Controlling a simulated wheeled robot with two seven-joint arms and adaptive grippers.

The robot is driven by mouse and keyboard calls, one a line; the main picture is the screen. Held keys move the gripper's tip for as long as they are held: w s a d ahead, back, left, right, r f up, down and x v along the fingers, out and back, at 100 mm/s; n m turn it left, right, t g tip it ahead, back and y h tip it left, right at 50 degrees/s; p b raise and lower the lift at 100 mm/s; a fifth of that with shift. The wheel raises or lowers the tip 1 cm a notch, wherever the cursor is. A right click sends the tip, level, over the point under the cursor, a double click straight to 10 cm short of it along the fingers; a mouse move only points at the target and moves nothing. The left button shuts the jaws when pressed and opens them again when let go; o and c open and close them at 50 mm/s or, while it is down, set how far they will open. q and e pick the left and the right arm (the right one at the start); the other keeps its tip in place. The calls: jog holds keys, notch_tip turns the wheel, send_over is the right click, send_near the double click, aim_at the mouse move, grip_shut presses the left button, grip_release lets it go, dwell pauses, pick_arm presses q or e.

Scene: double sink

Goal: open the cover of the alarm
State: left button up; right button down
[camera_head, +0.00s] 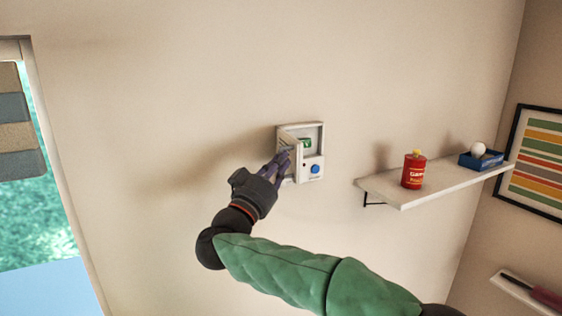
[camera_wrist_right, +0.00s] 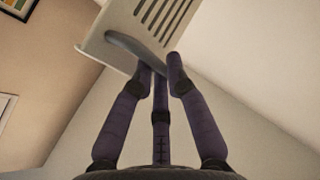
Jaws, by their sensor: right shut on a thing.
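The alarm (camera_head: 312,126) is a small white box on the wall, with a green display and a round blue button (camera_head: 315,169) showing at its front. Its cover (camera_head: 290,141) seems to stand out from the box at its left side, swung away from the front. My right gripper (camera_head: 282,160) is at the box's left side, with its fingers shut on the cover. In the wrist view, the fingertips (camera_wrist_right: 160,75) meet the lower edge of a pale slotted panel (camera_wrist_right: 122,25) with a grey rounded strip. The exact contact is partly hidden. My left gripper is not in view.
A window (camera_head: 30,190) is at the far left. The wall between window and alarm is bare.

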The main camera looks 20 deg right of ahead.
jog(key=shift+r+m+h, duration=0.3)
jog(key=shift+r, duration=0.35)
jog(key=shift+d+g, duration=0.1)
jog(key=shift+g, duration=0.3)
jog(key=c, duration=1.2)
grip_release()
jog(key=shift+d, duration=0.2)
jog(key=shift+w+a+f, duration=0.25)
jog(key=shift+w+f, duration=0.05)
